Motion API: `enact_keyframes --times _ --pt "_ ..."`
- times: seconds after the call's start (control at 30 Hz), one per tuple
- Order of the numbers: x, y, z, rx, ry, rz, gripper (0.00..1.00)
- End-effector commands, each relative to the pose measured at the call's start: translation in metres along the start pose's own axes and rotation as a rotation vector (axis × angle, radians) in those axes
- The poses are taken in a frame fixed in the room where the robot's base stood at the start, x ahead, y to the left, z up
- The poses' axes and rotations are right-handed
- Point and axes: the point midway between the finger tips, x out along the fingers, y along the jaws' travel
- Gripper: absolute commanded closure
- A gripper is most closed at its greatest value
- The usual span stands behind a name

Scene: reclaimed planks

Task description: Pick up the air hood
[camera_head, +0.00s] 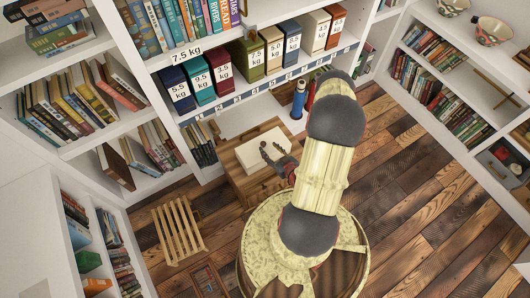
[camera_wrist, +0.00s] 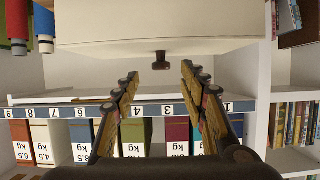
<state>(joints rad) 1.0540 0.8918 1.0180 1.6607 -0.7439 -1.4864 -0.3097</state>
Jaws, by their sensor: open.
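A cream, box-shaped body with a dark knob, which I take to be the air hood (camera_head: 256,149), sits on a wooden cabinet in the head view. In the wrist view the air hood (camera_wrist: 150,22) fills the top of the picture, with its knob (camera_wrist: 160,61) pointing down in the picture. My gripper (camera_head: 270,153) is over the air hood's right part in the head view. In the wrist view my gripper (camera_wrist: 160,76) is open and empty, its fingertips spread to either side of the knob and apart from it. My arm hides part of the cabinet.
The wooden cabinet (camera_head: 232,174) stands before a white shelf of weight-labelled binders (camera_head: 223,68). A blue bottle (camera_head: 298,101) and a red one stand right of the hood. A slatted wooden stool (camera_head: 178,231) is at lower left. Plank floor (camera_head: 420,190) is clear on the right.

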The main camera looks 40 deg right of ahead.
Motion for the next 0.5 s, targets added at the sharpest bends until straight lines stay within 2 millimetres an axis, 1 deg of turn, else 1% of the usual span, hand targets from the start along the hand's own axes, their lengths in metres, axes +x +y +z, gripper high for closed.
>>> enact_keyframes --times 0.3,0.4,0.5 --pt "0.040 -0.003 0.001 -0.002 0.000 -0.003 0.57" --pt "0.046 -0.003 0.001 0.000 -0.001 -0.001 0.57" --pt "0.047 -0.002 0.000 0.000 -0.002 0.000 0.57"
